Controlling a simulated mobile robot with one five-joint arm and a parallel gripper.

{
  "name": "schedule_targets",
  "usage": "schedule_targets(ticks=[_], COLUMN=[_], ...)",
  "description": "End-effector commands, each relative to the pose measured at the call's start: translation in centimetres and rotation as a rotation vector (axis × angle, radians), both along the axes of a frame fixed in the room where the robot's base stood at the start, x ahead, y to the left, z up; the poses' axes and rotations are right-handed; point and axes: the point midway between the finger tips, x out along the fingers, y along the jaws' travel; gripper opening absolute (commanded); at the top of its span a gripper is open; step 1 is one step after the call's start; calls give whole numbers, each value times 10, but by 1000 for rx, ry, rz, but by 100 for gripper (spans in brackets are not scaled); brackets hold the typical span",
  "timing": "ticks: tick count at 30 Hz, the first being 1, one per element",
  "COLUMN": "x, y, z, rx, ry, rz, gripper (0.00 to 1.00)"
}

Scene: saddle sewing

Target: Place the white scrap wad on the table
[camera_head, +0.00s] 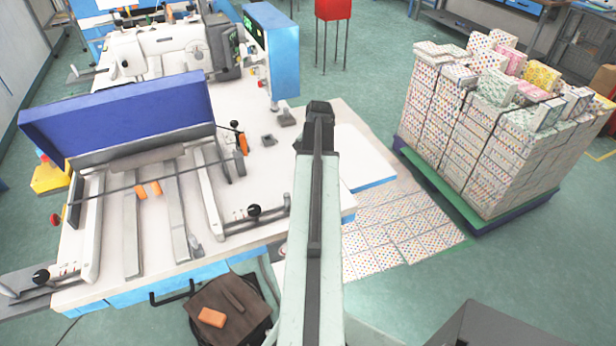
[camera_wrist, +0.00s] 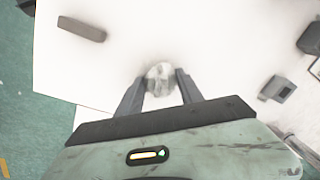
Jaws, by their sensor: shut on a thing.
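The white scrap wad (camera_wrist: 160,78) is a small crumpled ball between the fingertips of my gripper (camera_wrist: 158,90) in the wrist view. My gripper is shut on it. Beneath it is the white tabletop (camera_wrist: 215,50); I cannot tell whether the wad touches it. In the head view my arm reaches over the right part of the white table (camera_head: 345,150), and the arm hides the wad and the fingertips.
A brown bar-shaped block (camera_wrist: 82,29) lies on the white surface at upper left in the wrist view. A sewing machine with a blue panel (camera_head: 120,115) fills the table's left. A pallet of stacked patterned blocks (camera_head: 480,130) stands at right. The white surface around the wad is clear.

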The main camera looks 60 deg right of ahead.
Motion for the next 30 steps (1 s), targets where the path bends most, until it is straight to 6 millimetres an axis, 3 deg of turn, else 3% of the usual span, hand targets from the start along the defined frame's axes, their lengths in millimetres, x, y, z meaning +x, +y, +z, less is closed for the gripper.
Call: schedule_targets(ticks=[8,9,11,23,30], x=[0,0,0,1,-3], y=[0,0,0,1,1], z=[-2,-1,0,4,38], rx=[0,0,0,0,0], ry=[0,0,0,0,0], rz=[1,1,1,2,1], gripper=[7,49,66,66,66])
